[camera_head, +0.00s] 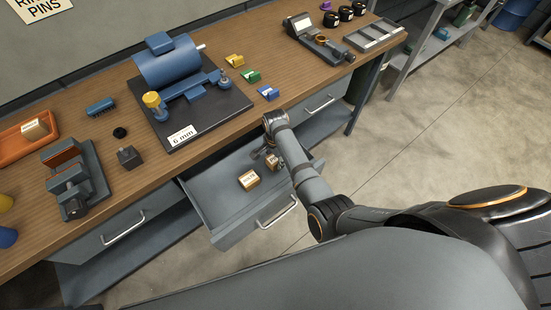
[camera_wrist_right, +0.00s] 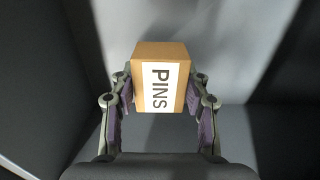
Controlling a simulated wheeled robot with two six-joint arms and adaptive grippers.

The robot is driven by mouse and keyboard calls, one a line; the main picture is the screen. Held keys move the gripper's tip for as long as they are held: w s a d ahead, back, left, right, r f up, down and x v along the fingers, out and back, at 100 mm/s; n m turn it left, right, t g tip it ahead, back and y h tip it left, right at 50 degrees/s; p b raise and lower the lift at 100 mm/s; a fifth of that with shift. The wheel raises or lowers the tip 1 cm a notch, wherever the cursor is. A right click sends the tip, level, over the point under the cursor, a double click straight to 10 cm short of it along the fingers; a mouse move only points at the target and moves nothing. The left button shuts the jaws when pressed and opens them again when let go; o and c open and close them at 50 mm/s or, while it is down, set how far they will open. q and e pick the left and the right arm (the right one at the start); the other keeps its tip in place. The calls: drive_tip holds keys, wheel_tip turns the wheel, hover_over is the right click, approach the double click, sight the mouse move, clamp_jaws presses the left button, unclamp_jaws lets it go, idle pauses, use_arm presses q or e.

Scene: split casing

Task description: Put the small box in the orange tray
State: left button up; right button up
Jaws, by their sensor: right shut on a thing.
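My right gripper (camera_head: 268,155) reaches down into the open drawer (camera_head: 217,222). In the right wrist view its two fingers (camera_wrist_right: 159,105) are shut on the sides of a small cardboard box (camera_wrist_right: 158,54) with a white label reading PINS. The held box shows partly in the head view (camera_head: 273,162). My left gripper is out of view.
A grey vise-like fixture (camera_head: 75,188) stands beside the tray. A blue motor (camera_head: 168,65) on a dark plate stands behind the drawer. A black knob and a dark block (camera_head: 130,158) lie between. The drawer front has a handle (camera_head: 277,212).

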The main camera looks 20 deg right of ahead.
wheel_tip(320, 180, up, 8)
drive_tip(key=p, duration=0.8)
drive_tip(key=shift+r, duration=0.2)
